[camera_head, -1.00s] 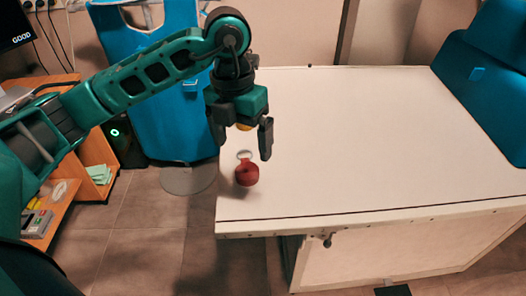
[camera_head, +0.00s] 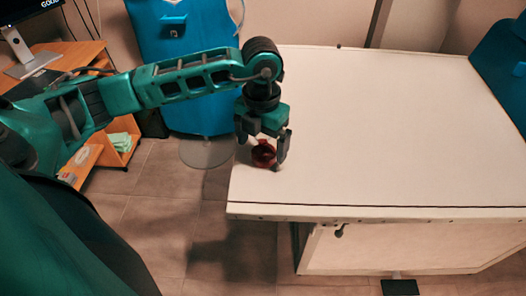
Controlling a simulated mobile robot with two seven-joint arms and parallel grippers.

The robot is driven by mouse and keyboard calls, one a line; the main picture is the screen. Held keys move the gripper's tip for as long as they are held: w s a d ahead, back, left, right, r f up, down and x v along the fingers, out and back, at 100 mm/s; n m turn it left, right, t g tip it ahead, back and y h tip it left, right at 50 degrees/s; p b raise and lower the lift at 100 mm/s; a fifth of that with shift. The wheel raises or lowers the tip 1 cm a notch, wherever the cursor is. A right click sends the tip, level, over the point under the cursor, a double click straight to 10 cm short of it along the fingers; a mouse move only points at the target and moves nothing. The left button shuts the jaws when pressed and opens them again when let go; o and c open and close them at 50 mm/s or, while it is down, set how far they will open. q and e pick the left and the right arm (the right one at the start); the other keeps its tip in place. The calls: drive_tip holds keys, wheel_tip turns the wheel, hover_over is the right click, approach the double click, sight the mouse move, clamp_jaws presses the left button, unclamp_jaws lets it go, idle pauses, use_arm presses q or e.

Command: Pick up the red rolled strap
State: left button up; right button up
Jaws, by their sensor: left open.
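The red rolled strap (camera_head: 263,157) lies on the white table (camera_head: 390,130) near its left edge. My left gripper (camera_head: 262,160) points down right over the strap, with one finger on each side of it. The fingers are apart, and I cannot tell whether either touches the strap. The metal ring of the strap is hidden behind the gripper. My right gripper is not in view.
The rest of the tabletop is clear. A blue case or chair-like object (camera_head: 500,70) stands at the far right. A blue panel (camera_head: 185,60) stands behind my arm. A wooden desk (camera_head: 70,70) with a shelf is at the left.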

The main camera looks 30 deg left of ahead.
sight(263, 147)
use_arm(q)
drive_tip(key=shift+f, duration=1.35)
drive_tip(key=shift+c, duration=0.3)
drive_tip(key=c, duration=1.1)
